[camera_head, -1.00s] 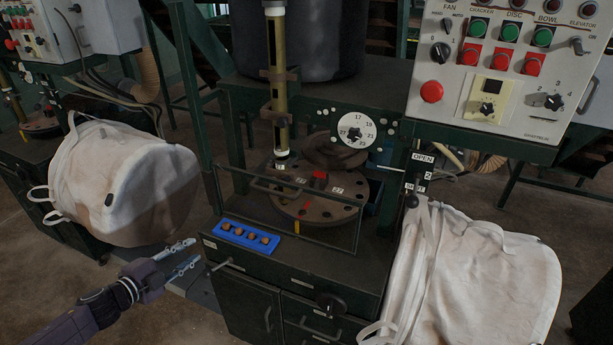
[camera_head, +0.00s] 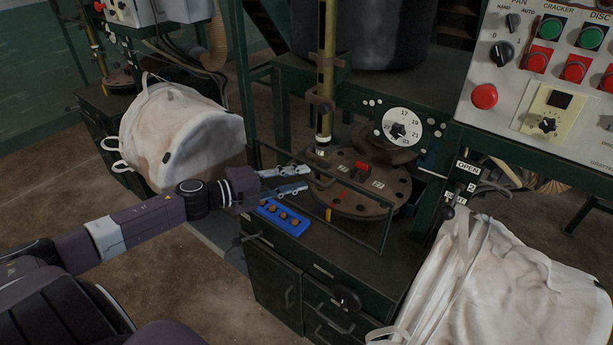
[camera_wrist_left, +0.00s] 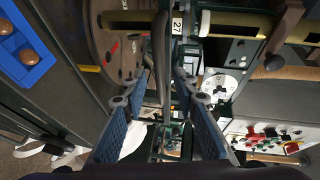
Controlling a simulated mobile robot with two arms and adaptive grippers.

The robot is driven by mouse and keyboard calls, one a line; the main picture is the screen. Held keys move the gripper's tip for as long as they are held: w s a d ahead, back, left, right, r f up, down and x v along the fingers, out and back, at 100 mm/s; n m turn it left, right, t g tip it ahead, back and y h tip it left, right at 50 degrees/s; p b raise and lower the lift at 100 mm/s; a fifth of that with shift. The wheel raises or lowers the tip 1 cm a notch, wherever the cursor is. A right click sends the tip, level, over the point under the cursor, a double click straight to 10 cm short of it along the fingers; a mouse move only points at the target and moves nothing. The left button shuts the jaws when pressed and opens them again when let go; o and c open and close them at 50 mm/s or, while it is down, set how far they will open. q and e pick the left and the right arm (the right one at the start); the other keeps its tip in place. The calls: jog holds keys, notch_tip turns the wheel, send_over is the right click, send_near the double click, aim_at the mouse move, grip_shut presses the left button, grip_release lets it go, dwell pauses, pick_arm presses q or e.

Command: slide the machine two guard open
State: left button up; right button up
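The machine two guard (camera_head: 352,232) is a clear pane in a thin dark frame, standing along the front of the round brown turntable (camera_head: 345,205). My left gripper (camera_head: 307,178) reaches in from the left at the guard's left end, above the blue tray. In the left wrist view my left gripper (camera_wrist_left: 158,88) has its two blue fingers apart. A dark upright bar (camera_wrist_left: 161,50), which looks like the guard's handle, stands between them; I cannot tell whether either finger touches it. My right gripper is not in view.
A blue tray (camera_head: 270,212) with several brown nuts lies on the bench top, just below the gripper. A whitish bulk bag (camera_head: 185,140) hangs behind my left arm; another (camera_head: 500,285) hangs at the right. A control panel (camera_head: 540,70) is at upper right.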

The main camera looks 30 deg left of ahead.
pick_arm(q)
jog(key=shift+x, duration=1.35)
grip_shut()
